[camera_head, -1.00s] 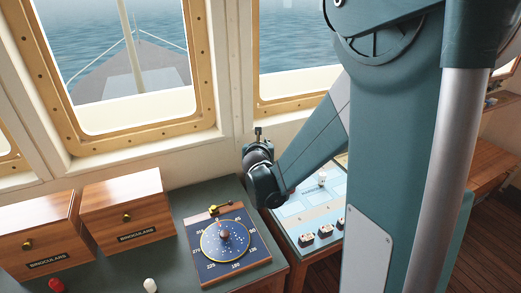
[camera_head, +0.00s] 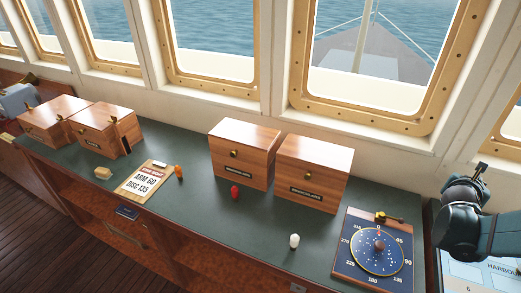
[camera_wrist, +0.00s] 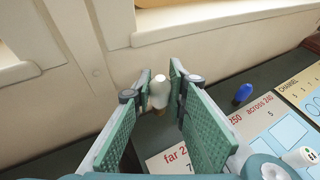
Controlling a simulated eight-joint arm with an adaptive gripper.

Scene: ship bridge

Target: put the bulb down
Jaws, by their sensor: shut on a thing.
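My gripper (camera_wrist: 159,84) is shut on a white bulb (camera_wrist: 158,94), which sits between the two fingertips with its darker base pointing down. In the head view my gripper (camera_head: 482,170) is at the right edge, above the right end of the dark green counter (camera_head: 205,202); the held bulb cannot be made out there. A blue bulb (camera_wrist: 242,93) lies to the right of the fingers in the wrist view. Another white bulb (camera_head: 294,241), a red bulb (camera_head: 235,192) and an orange bulb (camera_head: 179,172) are on the counter in the head view.
Two binoculars boxes (camera_head: 314,175) stand by the windows. A compass dial board (camera_head: 374,247) lies near my gripper. A clipboard (camera_head: 143,181) and more wooden boxes (camera_head: 107,130) are at left. A chart panel (camera_wrist: 262,137) lies below right of the fingers. The middle counter has free room.

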